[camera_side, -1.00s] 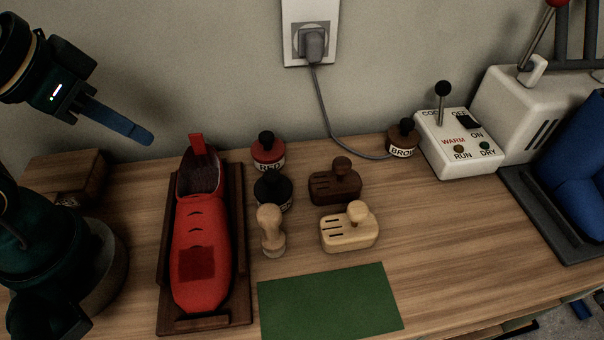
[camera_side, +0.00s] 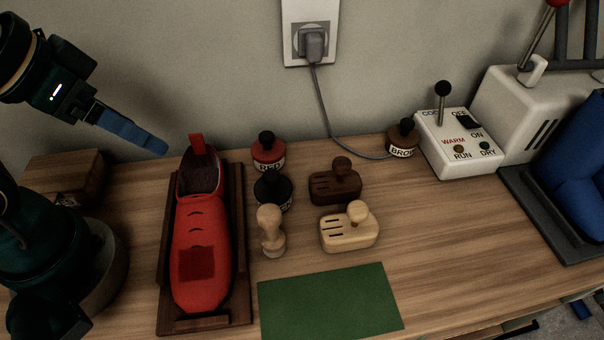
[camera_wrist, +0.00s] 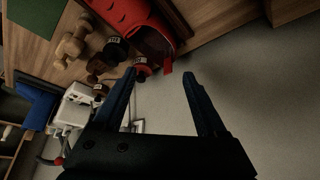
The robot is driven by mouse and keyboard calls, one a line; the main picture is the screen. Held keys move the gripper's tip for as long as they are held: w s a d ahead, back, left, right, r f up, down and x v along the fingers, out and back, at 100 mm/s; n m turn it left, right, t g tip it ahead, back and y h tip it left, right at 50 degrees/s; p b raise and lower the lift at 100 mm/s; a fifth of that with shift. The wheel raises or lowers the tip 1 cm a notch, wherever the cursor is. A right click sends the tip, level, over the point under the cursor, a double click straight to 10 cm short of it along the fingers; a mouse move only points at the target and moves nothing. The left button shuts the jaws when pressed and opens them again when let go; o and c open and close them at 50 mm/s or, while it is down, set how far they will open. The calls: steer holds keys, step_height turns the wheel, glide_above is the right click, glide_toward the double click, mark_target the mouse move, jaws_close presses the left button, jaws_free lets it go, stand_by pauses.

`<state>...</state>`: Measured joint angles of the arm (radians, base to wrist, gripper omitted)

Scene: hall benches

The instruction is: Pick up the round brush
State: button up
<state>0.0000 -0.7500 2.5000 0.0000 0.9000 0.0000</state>
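The round brush (camera_side: 271,232) is a small pale wooden piece with a rounded knob top, standing upright on the bench between the red shoe (camera_side: 200,255) and the pale slotted block with a knob (camera_side: 349,231). It also shows in the wrist view (camera_wrist: 84,24), near the top left. My gripper (camera_side: 164,149) is in the air at the upper left in the side view, above and behind the shoe, well away from the brush. In the wrist view its two dark blue fingers (camera_wrist: 160,74) stand apart with nothing between them.
The shoe lies in a dark wooden tray (camera_side: 240,270). Behind the brush stand a black bottle (camera_side: 273,191) and a red bottle (camera_side: 268,152). A dark slotted block (camera_side: 325,188) is to the right. A green mat (camera_side: 330,303) lies in front. Bench at right front is clear.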

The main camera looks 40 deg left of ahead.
steer(key=shift+r, duration=0.1)
step_height(320, 180, up, 5)
steer(key=n+g+h, duration=1.1)
steer(key=n+h, duration=0.1)
steer(key=n, duration=0.1)
glide_above(264, 204)
steer(key=shift+g, duration=0.3)
steer(key=f, duration=1.4)
steer(key=shift+w+a+f, duration=0.15)
steer(key=shift+a+f, duration=0.05)
steer(key=shift+a, duration=0.1)
steer(key=shift+d+f, duration=0.1)
steer(key=shift+f, duration=0.15)
steer(key=shift+x, duration=2.45)
